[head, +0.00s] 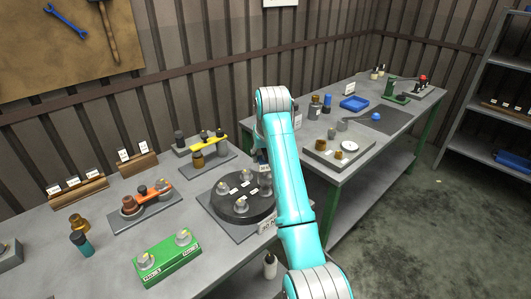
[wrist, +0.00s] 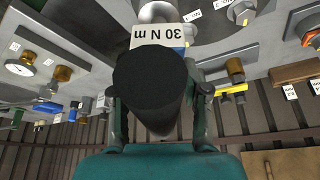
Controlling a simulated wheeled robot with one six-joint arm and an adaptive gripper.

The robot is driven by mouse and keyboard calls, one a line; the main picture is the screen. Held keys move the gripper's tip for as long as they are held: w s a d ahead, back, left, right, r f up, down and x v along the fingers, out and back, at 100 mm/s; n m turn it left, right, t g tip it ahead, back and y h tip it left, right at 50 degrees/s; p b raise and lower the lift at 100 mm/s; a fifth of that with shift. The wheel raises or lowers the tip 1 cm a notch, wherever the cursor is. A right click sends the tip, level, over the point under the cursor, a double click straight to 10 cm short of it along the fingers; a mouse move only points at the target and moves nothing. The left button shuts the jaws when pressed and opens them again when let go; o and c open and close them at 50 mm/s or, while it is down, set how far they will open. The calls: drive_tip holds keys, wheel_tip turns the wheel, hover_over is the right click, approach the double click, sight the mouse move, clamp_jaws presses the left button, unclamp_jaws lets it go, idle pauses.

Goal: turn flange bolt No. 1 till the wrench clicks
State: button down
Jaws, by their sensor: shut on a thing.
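The dark round flange (head: 238,211) sits on a grey plate on the near bench, with several bolts and small white labels on top. My gripper (wrist: 160,92) is shut on the torque wrench (wrist: 150,85), a thick black cylinder with a white "30 N m" label, seen end-on in the wrist view. A pale round bolt or socket part (wrist: 160,10) shows just beyond the label. The wrench hides its own far end, so I cannot tell whether it sits on flange bolt No. 1. In the head view my arm covers the flange's right side and most of the gripper.
A green block with two bolts (head: 168,262) stands at the near bench's front.

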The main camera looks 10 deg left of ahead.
sight(262, 167)
drive_tip(key=n+y, duration=0.1)
drive_tip(key=n, duration=0.2)
drive_tip(key=shift+n+g, duration=0.3)
drive_tip(key=shift+g, duration=0.1)
drive_tip(key=n, duration=0.1)
drive_tip(key=n+g+y, duration=0.1)
drive_tip(key=n, duration=0.2)
drive_tip(key=shift+s+a+f, duration=0.2)
drive_tip(key=shift+s+f, duration=0.05)
drive_tip(key=n+g, duration=0.1)
drive_tip(key=n, duration=0.1)
drive_tip(key=n+g, duration=0.1)
drive_tip(key=n, duration=0.1)
drive_tip(key=shift+s+f+n+y, duration=0.1)
drive_tip(key=shift+s+n+y, duration=0.1)
drive_tip(key=shift+n+y, duration=0.2)
drive_tip(key=shift+s+f+n+g, duration=0.15)
drive_tip(key=shift+n+g, duration=0.45)
drive_tip(key=shift+n, duration=0.8)
drive_tip(key=shift+f, duration=1.6)
